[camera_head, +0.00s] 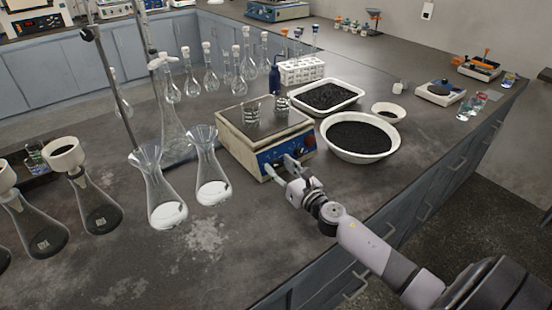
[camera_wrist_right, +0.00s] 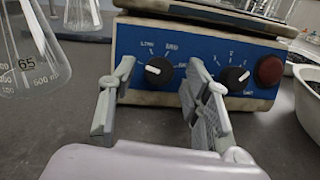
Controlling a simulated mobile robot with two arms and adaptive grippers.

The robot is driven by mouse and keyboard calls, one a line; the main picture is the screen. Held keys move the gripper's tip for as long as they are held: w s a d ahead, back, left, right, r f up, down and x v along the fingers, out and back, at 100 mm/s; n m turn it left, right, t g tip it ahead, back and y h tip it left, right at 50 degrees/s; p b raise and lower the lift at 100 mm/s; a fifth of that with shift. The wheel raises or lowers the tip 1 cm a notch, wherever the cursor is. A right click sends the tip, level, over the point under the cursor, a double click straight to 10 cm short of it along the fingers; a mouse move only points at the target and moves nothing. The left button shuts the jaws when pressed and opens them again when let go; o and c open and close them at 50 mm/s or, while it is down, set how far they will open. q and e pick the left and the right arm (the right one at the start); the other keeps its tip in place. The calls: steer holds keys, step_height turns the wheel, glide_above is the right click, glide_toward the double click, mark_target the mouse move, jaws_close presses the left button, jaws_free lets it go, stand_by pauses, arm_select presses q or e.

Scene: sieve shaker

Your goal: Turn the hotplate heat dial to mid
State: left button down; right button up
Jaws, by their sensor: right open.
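The hotplate (camera_head: 262,128) stands on the bench in the head view, with small glass beakers on its top plate. Its blue front panel (camera_wrist_right: 205,60) faces my right gripper in the right wrist view. The panel has a left black dial (camera_wrist_right: 159,71), a right black dial (camera_wrist_right: 234,79) and a red round button (camera_wrist_right: 268,71). Which dial sets heat I cannot tell from the blurred labels. My right gripper (camera_head: 283,173) is open before the panel, also in the wrist view (camera_wrist_right: 160,105). Its fingers stand either side of the left dial, with no visible contact. My left gripper is not in view.
Two flasks (camera_head: 212,180) with white powder stand left of the hotplate. A white bowl (camera_head: 362,153) and a tray (camera_head: 327,107) of dark granules are close on its right. Bare bench (camera_head: 215,250) lies in front.

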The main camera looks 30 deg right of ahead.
steer(key=shift+a+r, duration=0.1)
jaws_close()
stand_by(0.6)
